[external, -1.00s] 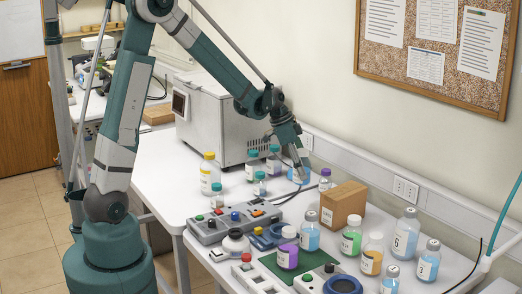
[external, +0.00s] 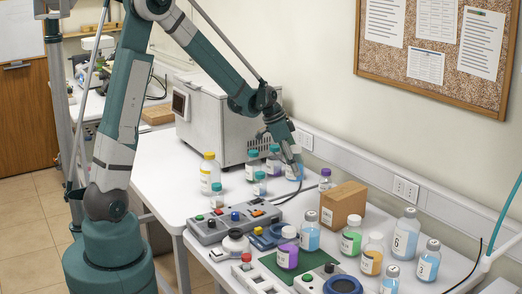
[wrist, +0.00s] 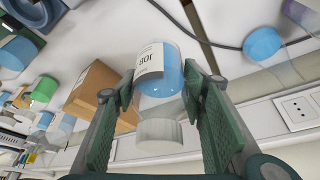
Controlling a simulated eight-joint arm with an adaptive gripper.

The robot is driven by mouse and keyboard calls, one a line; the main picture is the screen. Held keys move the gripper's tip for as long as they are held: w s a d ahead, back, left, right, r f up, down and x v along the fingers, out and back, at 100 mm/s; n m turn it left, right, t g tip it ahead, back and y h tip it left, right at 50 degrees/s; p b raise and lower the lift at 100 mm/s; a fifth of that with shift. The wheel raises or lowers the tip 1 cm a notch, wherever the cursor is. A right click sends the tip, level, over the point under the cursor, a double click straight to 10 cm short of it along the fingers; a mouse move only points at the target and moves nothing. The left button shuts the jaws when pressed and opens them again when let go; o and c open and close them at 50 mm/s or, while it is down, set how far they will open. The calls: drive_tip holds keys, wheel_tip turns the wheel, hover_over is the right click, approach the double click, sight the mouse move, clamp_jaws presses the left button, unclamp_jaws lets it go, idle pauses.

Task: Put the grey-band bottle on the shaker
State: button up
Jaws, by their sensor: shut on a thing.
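My gripper (wrist: 165,110) is shut on a bottle of blue liquid (wrist: 160,70) with a pale grey-white cap and a white label. In the external view my gripper (external: 294,160) is at the back of the table near the wall, and the held bottle (external: 293,174) is partly hidden by it. A device with a blue ring (external: 343,284) stands at the front edge; I cannot tell for sure which device is the shaker.
Several teal-capped bottles (external: 252,165) and a yellow-capped bottle (external: 210,172) stand left of my gripper. A cardboard box (external: 343,205) is to the right, with several bottles around it. A grey control panel (external: 232,222) and a purple bottle (external: 287,255) on a green mat (external: 272,262) are in front.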

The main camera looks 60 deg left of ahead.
drive_tip(key=s+a+n+y+p, duration=0.1)
drive_tip(key=s+a+n, duration=0.35)
drive_tip(key=a, duration=0.85)
drive_tip(key=s+a+f+n+y, duration=0.1)
drive_tip(key=s+a+n+y, duration=0.1)
drive_tip(key=s+a, duration=0.75)
drive_tip(key=s+a+n+y+p, duration=0.1)
drive_tip(key=s+a+n, duration=0.25)
drive_tip(key=a, duration=1.15)
drive_tip(key=s+a, duration=0.3)
drive_tip(key=a, duration=1.6)
drive_tip(key=s+a+r+n, duration=0.1)
drive_tip(key=s+a, duration=0.2)
drive_tip(key=a, duration=1.6)
drive_tip(key=shift+a+t, duration=0.2)
drive_tip(key=shift+t, duration=0.1)
wheel_tip(320, 180, down, 6)
drive_tip(key=shift+f, duration=0.1)
drive_tip(key=shift+f, duration=1.85)
drive_tip(key=shift+f, duration=0.2)
